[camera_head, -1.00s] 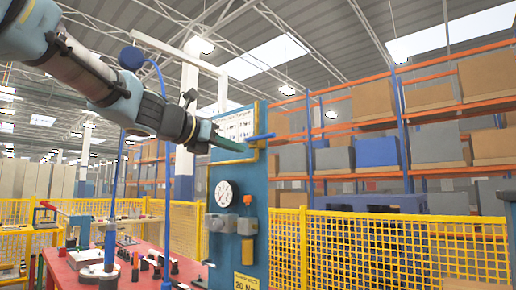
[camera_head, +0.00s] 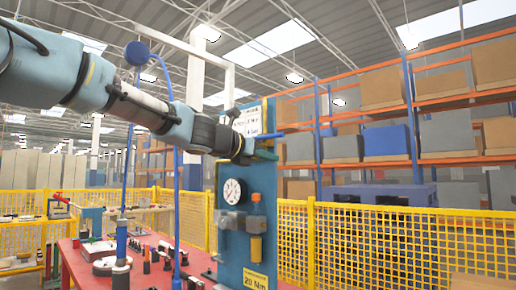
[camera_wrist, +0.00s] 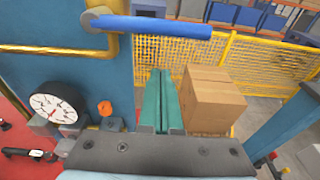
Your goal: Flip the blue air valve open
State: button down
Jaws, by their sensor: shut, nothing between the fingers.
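The blue air valve lever (camera_head: 268,136) sticks out level near the top of a blue panel (camera_head: 230,190). My gripper (camera_head: 265,155) is just below the lever in the head view. In the wrist view its green fingers (camera_wrist: 160,80) are together and empty, a short way under the lever in the picture. I cannot tell whether they touch it; a gap shows in the wrist view.
A yellow pipe (camera_wrist: 50,50), a round gauge (camera_head: 232,191) and an orange-bowled filter unit (camera_head: 257,248) are on the panel. A red table (camera_head: 90,255) with small parts stands at left. Yellow mesh fencing (camera_head: 390,240) and a cardboard box (camera_wrist: 212,98) lie beyond.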

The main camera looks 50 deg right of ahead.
aim_at(270, 137)
jog(key=r, duration=0.2)
jog(key=a+r+p, duration=0.1)
jog(key=r, duration=0.1)
